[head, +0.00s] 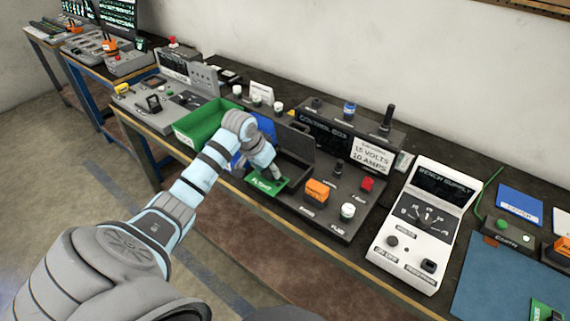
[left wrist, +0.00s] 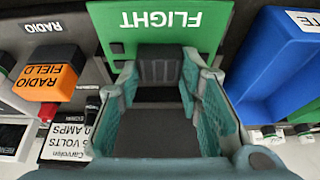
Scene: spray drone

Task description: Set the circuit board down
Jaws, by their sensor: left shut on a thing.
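The circuit board is a green plate marked FLIGHT (head: 268,186). It sits at the front of the dark control box panel, at the left gripper's tip. It also shows in the left wrist view (left wrist: 205,30), across the top. My left gripper (head: 276,172) is shut on the board; in the left wrist view its fingers (left wrist: 162,75) meet the board's near edge. I cannot tell whether the board touches the panel below. My right gripper is not in view.
A green bin (head: 195,128) and a blue bin (head: 238,155) stand left of the board. An orange block (head: 318,191) and a white knob (head: 347,211) are close on its right. The control box (head: 330,140) rises behind. A white bench supply (head: 425,225) stands further right.

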